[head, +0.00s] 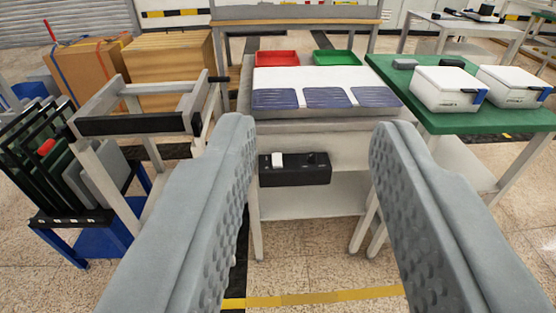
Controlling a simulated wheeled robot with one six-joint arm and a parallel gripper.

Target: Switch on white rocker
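A black switch box (295,176) is fixed to the front of the middle workbench, below its top. The white rocker (277,160) sits on the box's upper face toward the left. A small dark control (311,158) is on the same box to the right. My gripper (310,128) is open and empty, with its two grey ridged fingers wide apart. The box shows in the gap between the fingers, farther off, and nothing touches it. Whether the rocker is on or off is too small to tell.
The workbench carries a white board with several dark blue panels (331,97), a red tray (277,58) and a green tray (336,57). A grey frame (140,124) and a blue rack stand left. A green table (480,119) with white boxes stands right. Floor shows below the box.

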